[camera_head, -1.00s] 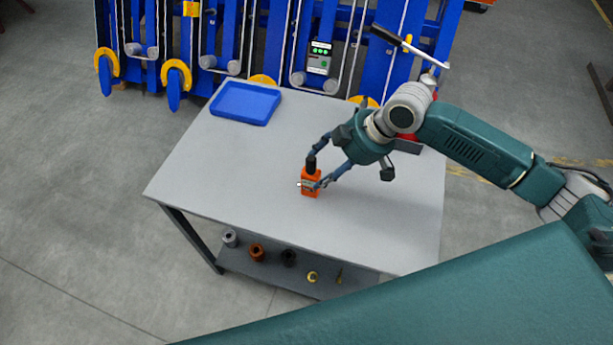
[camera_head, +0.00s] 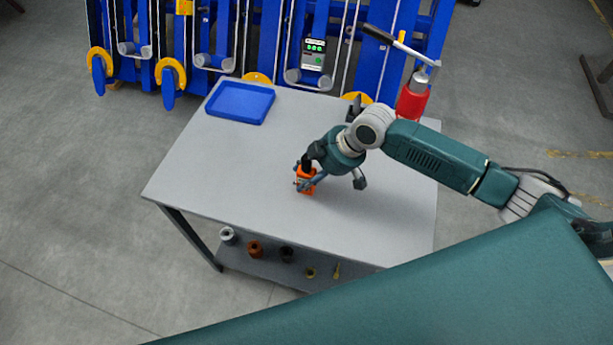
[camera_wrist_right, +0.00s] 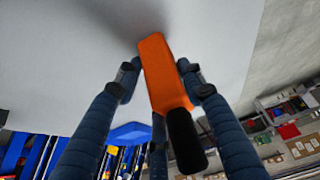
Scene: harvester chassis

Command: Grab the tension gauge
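The tension gauge (camera_head: 306,182) is a small orange body with a black end, at the middle of the grey table. The right wrist view shows its orange side (camera_wrist_right: 164,75) and black end (camera_wrist_right: 186,140) close up. My right gripper (camera_head: 308,178) is over it, with its blue fingers on either side of the orange body. In the wrist view the fingertips (camera_wrist_right: 160,66) are very close to its sides; I cannot tell whether they press on it or whether it is off the table. My left gripper is not in view.
A blue tray (camera_head: 240,119) lies at the table's back left. The grey table (camera_head: 220,170) is otherwise mostly clear. Several small parts sit on its lower shelf (camera_head: 262,266). A blue frame (camera_head: 230,30) and a red-bodied tool (camera_head: 412,103) stand behind.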

